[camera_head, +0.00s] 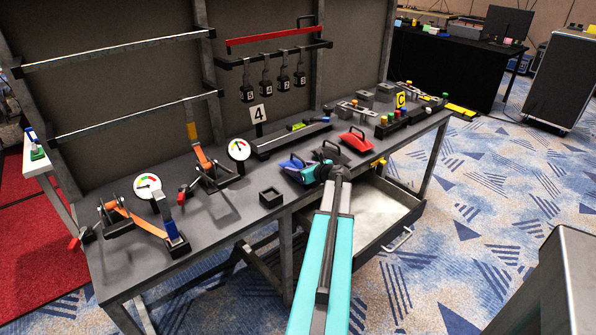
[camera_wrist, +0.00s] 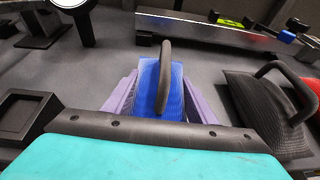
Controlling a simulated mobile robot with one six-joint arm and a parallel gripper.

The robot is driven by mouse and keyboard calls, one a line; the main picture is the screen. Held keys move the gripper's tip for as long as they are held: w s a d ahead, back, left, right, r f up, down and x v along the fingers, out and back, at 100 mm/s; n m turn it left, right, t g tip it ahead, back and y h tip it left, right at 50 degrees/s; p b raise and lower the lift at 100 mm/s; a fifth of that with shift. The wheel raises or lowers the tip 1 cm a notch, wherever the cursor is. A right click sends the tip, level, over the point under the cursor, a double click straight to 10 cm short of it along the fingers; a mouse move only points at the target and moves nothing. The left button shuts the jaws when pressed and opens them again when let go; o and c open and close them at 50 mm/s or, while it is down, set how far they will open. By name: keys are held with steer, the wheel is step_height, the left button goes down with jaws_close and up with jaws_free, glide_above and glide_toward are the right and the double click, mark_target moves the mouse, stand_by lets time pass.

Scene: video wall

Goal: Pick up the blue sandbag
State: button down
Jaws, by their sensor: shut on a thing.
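The blue sandbag (camera_wrist: 160,88) is a ridged blue block with a dark loop handle on top. In the wrist view it sits in the middle, between the purple-grey fingers of my gripper (camera_wrist: 160,100). My gripper is shut on it. In the head view the blue sandbag (camera_head: 293,163) shows at the front of the workbench, just left of my teal gripper (camera_head: 304,171). Its lower part is hidden by my gripper. I cannot tell whether it is clear of the bench top.
A black sandbag (camera_wrist: 262,108) lies close on the right, with a red sandbag (camera_head: 356,140) beyond it. A small open black box (camera_head: 270,197) stands on the left. A long metal rail (camera_head: 290,138) lies behind. An open drawer (camera_head: 378,212) juts out below the bench (camera_head: 235,200).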

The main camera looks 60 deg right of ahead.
mark_target(302, 160)
steer(key=shift+r, duration=0.15)
steer(key=shift+r, duration=1.45)
steer(key=shift+s+r, duration=0.15)
steer(key=shift+r, duration=0.15)
steer(key=s+r+b, duration=0.1)
steer(key=s+b, duration=0.1)
steer(key=s, duration=1.3)
steer(key=shift+s+a+r, duration=0.15)
steer(key=shift+s+r, duration=0.05)
steer(key=shift+s, duration=0.15)
